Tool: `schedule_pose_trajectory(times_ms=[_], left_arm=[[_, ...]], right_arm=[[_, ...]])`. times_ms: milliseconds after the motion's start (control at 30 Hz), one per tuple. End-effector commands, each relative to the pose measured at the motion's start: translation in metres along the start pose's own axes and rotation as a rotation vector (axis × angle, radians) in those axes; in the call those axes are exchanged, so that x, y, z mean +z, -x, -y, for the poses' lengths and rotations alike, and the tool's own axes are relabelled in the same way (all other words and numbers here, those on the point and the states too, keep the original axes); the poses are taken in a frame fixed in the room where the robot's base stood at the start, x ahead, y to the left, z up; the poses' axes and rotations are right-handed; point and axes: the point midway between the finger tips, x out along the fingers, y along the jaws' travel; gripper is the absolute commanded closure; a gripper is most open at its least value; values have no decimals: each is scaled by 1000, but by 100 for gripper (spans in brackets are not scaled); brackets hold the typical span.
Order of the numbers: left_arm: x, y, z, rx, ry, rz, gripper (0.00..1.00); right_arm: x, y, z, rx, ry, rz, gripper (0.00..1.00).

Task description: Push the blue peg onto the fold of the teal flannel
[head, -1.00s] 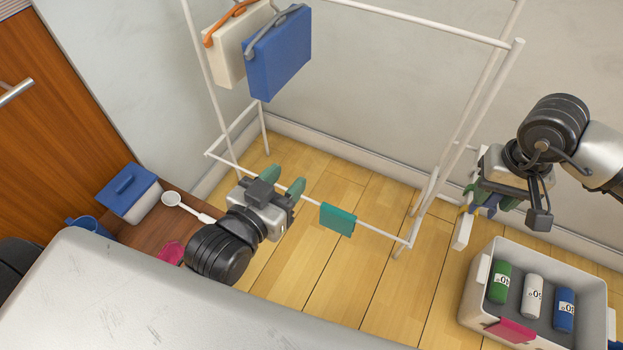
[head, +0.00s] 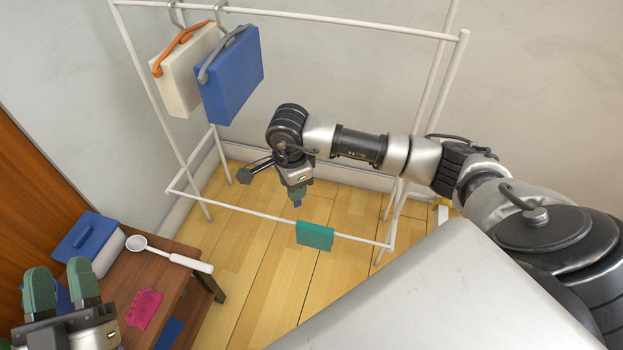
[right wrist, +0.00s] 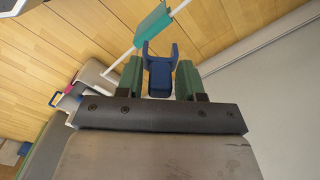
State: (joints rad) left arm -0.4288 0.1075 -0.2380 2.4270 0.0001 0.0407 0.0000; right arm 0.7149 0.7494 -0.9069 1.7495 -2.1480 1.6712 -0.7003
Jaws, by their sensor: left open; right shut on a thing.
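The teal flannel (head: 314,235) hangs folded over the low white rail; it also shows at the top of the right wrist view (right wrist: 152,27). My right gripper (head: 297,190) is above the flannel, slightly to its left in the head view. It is shut on the blue peg (right wrist: 159,78), which sits between the green fingers with its two prongs pointing towards the flannel. A small part of the peg (head: 298,203) shows below the fingers. A gap shows between peg and flannel. My left gripper (head: 61,272) is open and empty at the lower left, beside the wooden table.
The white rack's low rail (head: 230,208) runs below my right arm. A cream case and a blue case (head: 232,78) hang from its upper rail. The wooden table (head: 185,280) holds a lidded box (head: 92,243), a white ladle (head: 170,255) and a pink cloth (head: 144,307).

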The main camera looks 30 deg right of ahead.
Motion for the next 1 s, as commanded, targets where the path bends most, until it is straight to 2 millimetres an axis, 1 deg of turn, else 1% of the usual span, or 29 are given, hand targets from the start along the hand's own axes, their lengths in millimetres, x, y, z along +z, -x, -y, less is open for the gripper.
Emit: schedule_pose_trajectory(times_ms=[33,100,200,300,433,800,867,1000], left_arm=[[-4,1,-1,3,2,-53,57],[-12,2,-2,5,5,-117,57],[-22,3,-4,8,8,-188,57],[-27,4,-4,9,10,-230,57],[-30,4,-5,10,11,-252,57],[-28,3,-4,9,10,-229,57],[-30,5,-5,11,12,-262,57],[-44,12,-7,16,18,-389,57]], right_arm=[[-9,-20,-4,9,-153,1,100],[-21,-36,-6,8,-347,1,100],[-35,-53,-10,5,-560,1,100],[-44,-63,-13,3,-691,3,100],[-48,-68,-14,0,-759,3,100],[-48,-66,-13,-1,-762,4,100],[-47,-71,-13,1,-761,4,100],[-47,-79,-13,2,-760,4,100]])
